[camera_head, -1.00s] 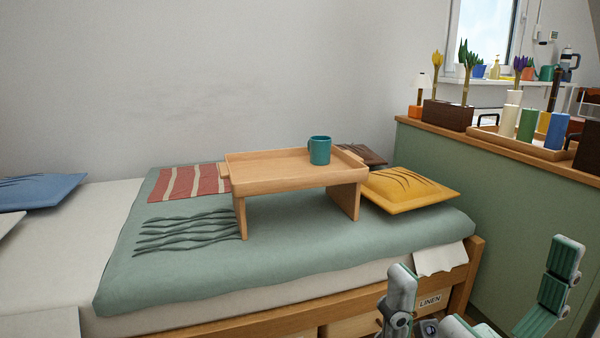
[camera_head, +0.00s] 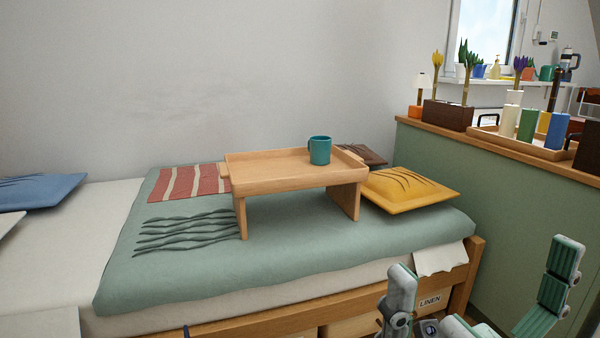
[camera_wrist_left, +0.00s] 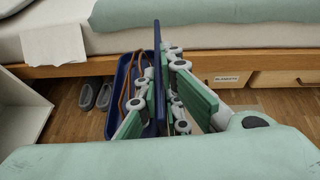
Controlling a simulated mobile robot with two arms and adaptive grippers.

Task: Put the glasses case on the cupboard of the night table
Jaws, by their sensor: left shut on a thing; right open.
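My left gripper (camera_wrist_left: 162,112) shows in the left wrist view, its green-padded fingers on both sides of a long, thin, dark blue thing (camera_wrist_left: 157,60) seen edge-on. It is shut on this thing. I cannot tell for sure whether it is the glasses case. A small dark blue tip (camera_head: 186,332) shows at the bottom edge of the head view. My right gripper (camera_head: 483,275) is open and empty at the lower right. A white piece of furniture (camera_wrist_left: 22,108) stands at the left of the left wrist view; it may be the night table.
A bed (camera_head: 290,264) bears a wooden tray table (camera_head: 265,178) with a teal mug (camera_head: 320,151). Labelled drawers (camera_wrist_left: 225,79) sit below it. A blue tray-like container (camera_wrist_left: 117,122) and grey slippers (camera_wrist_left: 95,97) are low beside the bed. A green partition (camera_head: 460,180) stands right.

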